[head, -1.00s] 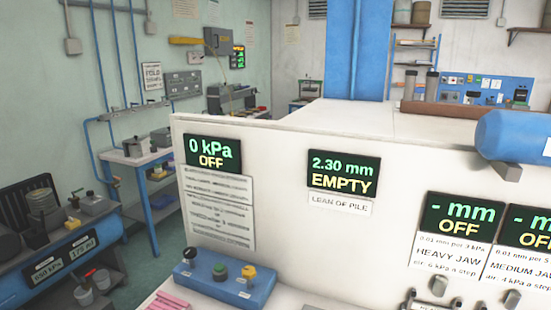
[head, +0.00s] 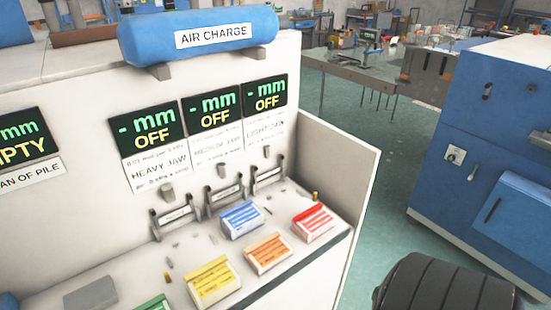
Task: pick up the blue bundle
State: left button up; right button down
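The blue bundle (head: 241,220) is a small white block with a blue striped top. Part of a green bundle (head: 153,305) shows at the bottom edge. Neither of my grippers is in view.
Several metal jaw fixtures (head: 224,196) stand behind the bundles. A white side panel (head: 335,180) closes the shelf's right end. A blue air charge tank (head: 200,35) sits on top of the bench. A blue cabinet (head: 490,150) stands at right, with open floor between.

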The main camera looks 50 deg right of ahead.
aim_at(240, 219)
jog(key=z, duration=1.2)
jog(key=k+j+z, duration=0.2)
jog(key=i+l, duration=0.1)
